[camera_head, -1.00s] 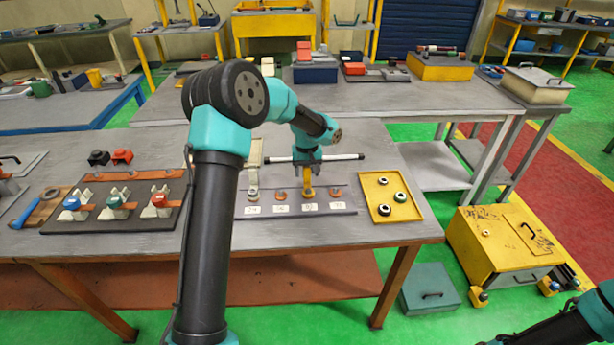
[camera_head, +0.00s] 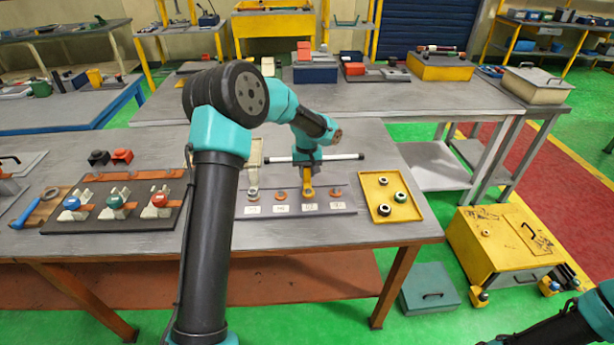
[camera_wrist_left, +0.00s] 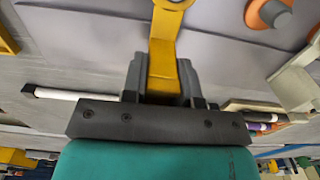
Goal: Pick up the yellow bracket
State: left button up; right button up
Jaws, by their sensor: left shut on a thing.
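The yellow bracket (camera_head: 308,187) stands at the third place of the dark labelled strip (camera_head: 345,208) on the table, with its ring end low at the strip. In the left wrist view the bracket (camera_wrist_left: 163,48) runs from its ring at the top edge down between the grey fingers. My left gripper (camera_wrist_left: 163,84) is shut on the bracket's upper part. In the head view my left gripper (camera_head: 306,171) is above the strip and small. I cannot tell whether the ring touches the strip. My right gripper is out of view; only part of my right arm shows at lower right.
A white rod with black ends (camera_head: 340,157) lies behind the gripper. Grey and orange parts stand on the strip beside the bracket. A fixture board (camera_head: 95,223) is at left.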

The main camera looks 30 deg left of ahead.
aim_at(307, 169)
pick_arm(q)
jog(key=shift+c, duration=0.6)
jog(key=shift+r, duration=0.2)
jog(key=shift+r, duration=1.5)
jog(key=shift+s+d+r, duration=0.15)
jog(key=shift+s, duration=0.1)
jog(key=s+d+r, duration=0.1)
jog(key=s+d, duration=0.7)
jog(key=s, duration=0.5)
jog(key=shift+r, duration=0.2)
